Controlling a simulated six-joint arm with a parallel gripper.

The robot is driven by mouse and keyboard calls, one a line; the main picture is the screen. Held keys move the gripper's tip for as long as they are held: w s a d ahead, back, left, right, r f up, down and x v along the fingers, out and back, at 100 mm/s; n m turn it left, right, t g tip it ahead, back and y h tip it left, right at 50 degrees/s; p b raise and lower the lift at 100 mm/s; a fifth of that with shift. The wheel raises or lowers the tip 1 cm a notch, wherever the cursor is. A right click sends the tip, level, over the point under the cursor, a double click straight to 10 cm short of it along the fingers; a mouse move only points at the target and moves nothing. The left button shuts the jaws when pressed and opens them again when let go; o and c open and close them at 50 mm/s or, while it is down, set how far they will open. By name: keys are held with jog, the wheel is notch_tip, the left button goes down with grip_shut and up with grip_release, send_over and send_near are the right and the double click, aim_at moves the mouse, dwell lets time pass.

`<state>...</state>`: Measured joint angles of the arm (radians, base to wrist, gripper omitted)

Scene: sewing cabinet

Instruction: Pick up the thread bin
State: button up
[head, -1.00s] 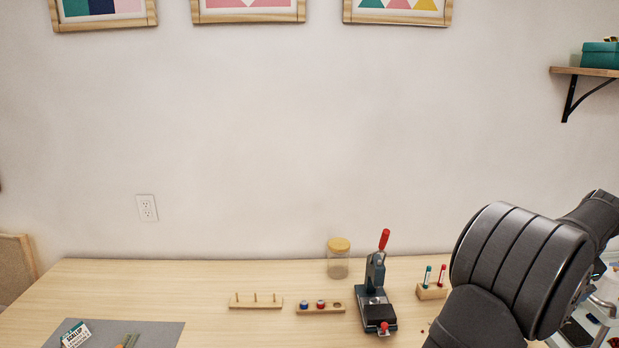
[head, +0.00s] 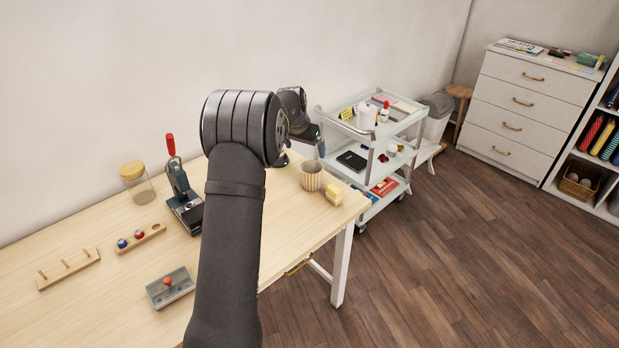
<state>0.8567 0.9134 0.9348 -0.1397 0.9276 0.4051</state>
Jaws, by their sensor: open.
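My gripper (head: 306,150) is partly hidden behind my arm, just above and behind the container. It is open and looks apart from it, with nothing seen between the fingers.
A white cart (head: 345,120) with loaded shelves stands off the table's right end. A press (head: 184,200), a lidded jar (head: 136,184) and a grey block with a red knob (head: 170,287) stand on the table's left.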

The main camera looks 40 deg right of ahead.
send_near(309, 166)
jog(key=f, duration=0.1)
jog(key=s+f, duration=0.1)
jog(key=f, duration=0.1)
jog(key=s+f, duration=0.1)
jog(key=f, duration=0.1)
jog(key=shift+s+a, duration=0.15)
jog(key=shift+s, duration=0.05)
jog(key=shift+x, duration=3.2)
jog(key=shift+r, duration=0.1)
jog(key=c, duration=1)
jog(key=shift+c, duration=0.2)
jog(key=shift+r, duration=0.1)
